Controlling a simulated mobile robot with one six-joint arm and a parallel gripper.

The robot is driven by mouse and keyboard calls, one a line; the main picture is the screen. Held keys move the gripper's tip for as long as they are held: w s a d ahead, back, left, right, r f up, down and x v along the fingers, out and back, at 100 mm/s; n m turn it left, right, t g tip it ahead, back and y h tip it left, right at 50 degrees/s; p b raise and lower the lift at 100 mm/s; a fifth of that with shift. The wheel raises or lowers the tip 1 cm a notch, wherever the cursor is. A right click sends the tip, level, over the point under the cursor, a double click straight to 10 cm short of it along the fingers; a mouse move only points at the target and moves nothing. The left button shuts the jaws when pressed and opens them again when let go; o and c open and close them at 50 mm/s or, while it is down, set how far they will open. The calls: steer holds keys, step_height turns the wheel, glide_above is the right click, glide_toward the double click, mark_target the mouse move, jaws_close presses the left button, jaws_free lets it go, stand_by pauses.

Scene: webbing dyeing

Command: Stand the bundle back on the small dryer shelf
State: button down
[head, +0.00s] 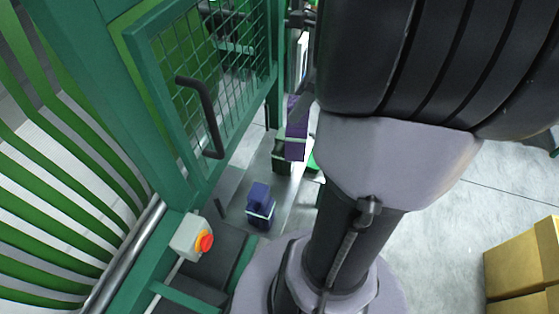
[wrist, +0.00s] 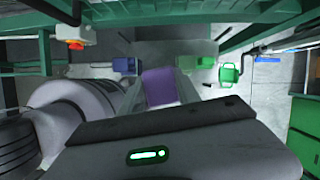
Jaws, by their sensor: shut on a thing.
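A purple bundle (wrist: 160,87) is held between the two fingers of my gripper (wrist: 161,92) in the wrist view. In the head view the purple bundle (head: 296,138) looks upright, with a light band near its lower part. My arm hides most of the gripper there. A dark blue bundle (head: 260,203) with a light band stands on a grey surface, probably the small dryer shelf (head: 288,196). I cannot tell whether the purple bundle touches the surface.
A green mesh door (head: 228,92) with a black handle (head: 205,115) stands at upper left of the head view. A switch box (head: 188,238) with a red-orange knob is near the front. A bright green object (wrist: 229,74) lies right of the bundles. Yellow boxes (head: 520,262) are at right.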

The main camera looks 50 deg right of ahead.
steer(key=w+a+r+m+p, duration=0.2)
steer(key=w+r, duration=0.1)
steer(key=r, duration=0.6)
step_height(320, 180, down, 28)
steer(key=b, duration=1.1)
steer(key=shift+w+a+r+h, duration=0.2)
steer(key=shift+w+r+h, duration=0.05)
steer(key=shift+h, duration=0.15)
steer(key=shift+f, duration=0.1)
steer(key=c, duration=1.2)
jaws_free()
steer(key=shift+o, duration=0.3)
